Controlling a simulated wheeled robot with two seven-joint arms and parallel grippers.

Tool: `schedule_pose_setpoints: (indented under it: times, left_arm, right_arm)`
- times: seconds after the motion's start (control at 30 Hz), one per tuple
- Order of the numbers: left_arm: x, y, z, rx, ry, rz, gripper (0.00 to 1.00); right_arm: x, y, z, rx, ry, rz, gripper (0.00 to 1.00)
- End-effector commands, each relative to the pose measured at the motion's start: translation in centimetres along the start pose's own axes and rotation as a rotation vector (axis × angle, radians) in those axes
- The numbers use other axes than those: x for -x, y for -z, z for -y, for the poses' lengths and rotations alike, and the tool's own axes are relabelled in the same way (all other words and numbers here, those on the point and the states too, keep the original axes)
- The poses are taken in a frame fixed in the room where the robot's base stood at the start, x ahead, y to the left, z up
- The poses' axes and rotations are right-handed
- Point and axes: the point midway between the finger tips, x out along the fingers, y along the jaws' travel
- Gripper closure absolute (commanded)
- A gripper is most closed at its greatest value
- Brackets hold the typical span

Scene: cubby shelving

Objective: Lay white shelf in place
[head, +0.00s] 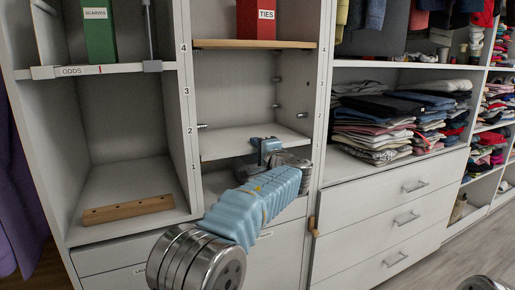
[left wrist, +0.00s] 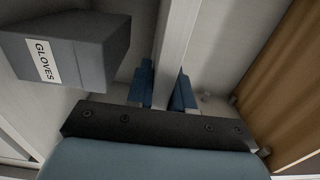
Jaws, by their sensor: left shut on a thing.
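The white shelf (head: 238,139) lies roughly level inside the middle cubby column, low down, below the pegs beside the 2 marks. My left gripper (head: 266,146) is shut on its front edge, a little right of the middle. In the left wrist view the blue fingers of my left gripper (left wrist: 168,88) lie on both sides of the white shelf (left wrist: 178,45), seen edge-on. Whether the shelf's ends rest on supports cannot be told; my gripper and arm hide part of its front. My right gripper is out of view.
Pegs (head: 202,126) stick out of the column's side walls. A wooden shelf (head: 252,44) above carries the red TIES box (head: 256,22). The left wrist view shows a grey GLOVES box (left wrist: 75,47) close by. A wooden strip (head: 128,210) lies in the left cubby.

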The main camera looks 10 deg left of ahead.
Motion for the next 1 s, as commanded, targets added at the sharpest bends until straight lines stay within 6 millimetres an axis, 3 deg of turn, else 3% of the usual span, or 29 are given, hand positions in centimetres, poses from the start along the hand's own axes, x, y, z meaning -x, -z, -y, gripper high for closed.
schedule_pose_setpoints:
  times: [0.2, 0.23, 0.43, 0.77, 0.87, 1.0]
  left_arm:
    - [0.0, 0.0, 0.2, 0.002, 0.003, 0.0, 1.0]
    - [0.0, 0.0, 0.2, 0.002, 0.003, 0.0, 0.77]
    - [0.0, 0.0, 0.2, 0.001, 0.002, 0.0, 0.49]
    - [0.4, 0.1, -0.1, 0.0, -0.001, -0.002, 0.49]
    - [1.7, 0.1, -0.2, 0.002, -0.001, -0.002, 0.49]
    - [4.9, 0.1, -0.3, 0.002, 0.0, -0.005, 0.49]
  right_arm:
    - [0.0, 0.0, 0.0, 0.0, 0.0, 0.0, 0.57]
    - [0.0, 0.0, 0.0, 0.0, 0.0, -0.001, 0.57]
    - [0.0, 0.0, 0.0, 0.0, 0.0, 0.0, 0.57]
    - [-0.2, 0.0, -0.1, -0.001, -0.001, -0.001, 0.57]
    - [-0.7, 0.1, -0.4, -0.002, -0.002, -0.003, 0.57]
    - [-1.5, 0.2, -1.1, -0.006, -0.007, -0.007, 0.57]
